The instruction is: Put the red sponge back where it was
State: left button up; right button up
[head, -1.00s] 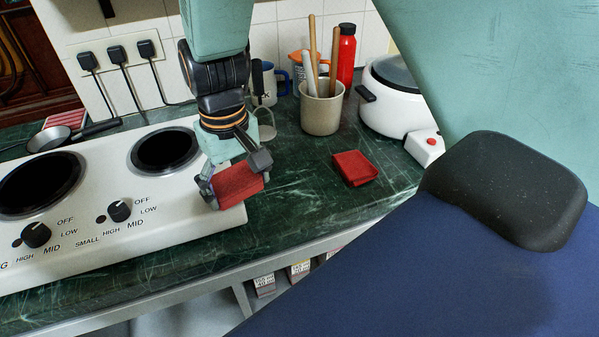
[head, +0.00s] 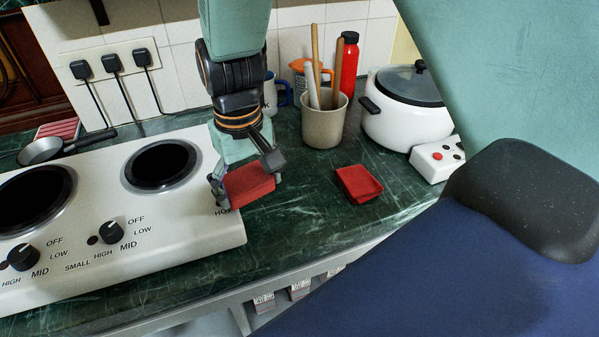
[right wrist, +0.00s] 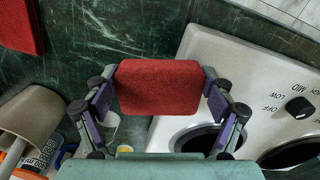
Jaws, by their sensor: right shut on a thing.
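The red sponge (head: 249,184) is a thick red block held in my right gripper (head: 246,181). The gripper is shut on it, with fingers on two opposite sides. In the head view they appear over the right end of the white stove, near its edge. The right wrist view shows the sponge (right wrist: 160,88) between the two fingers, with the dark green counter and stove behind it. My left gripper is not in view.
The white two-burner stove (head: 120,255) fills the left. A beige pot with utensils (head: 323,125) stands behind the dish, with a red bottle (head: 345,62) and mugs near it. A white cooker (head: 405,120) stands at right. Counter between stove and dish is clear.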

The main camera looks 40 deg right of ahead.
jog(key=shift+w+d, duration=0.15)
jog(key=shift+d, duration=0.4)
jog(key=shift+w+d+r, duration=0.1)
jog(key=shift+w+d, duration=0.05)
jog(key=shift+r+p, duration=0.35)
jog(key=shift+p, duration=0.3)
jog(key=shift+s+r+p, duration=0.2)
jog(key=shift+r+p, duration=0.1)
jog(key=d+n+p, duration=0.2)
jog(key=d, duration=0.2)
jog(key=n, duration=0.4)
send_over(299, 200)
notch_tip(299, 200, down, 5)
jog(key=shift+s+f, duration=0.15)
jog(key=shift+f, duration=0.5)
notch_tip(299, 200, down, 3)
jog(key=shift+f+b, duration=0.1)
jog(key=shift+b, duration=0.5)
jog(key=shift+f, duration=0.1)
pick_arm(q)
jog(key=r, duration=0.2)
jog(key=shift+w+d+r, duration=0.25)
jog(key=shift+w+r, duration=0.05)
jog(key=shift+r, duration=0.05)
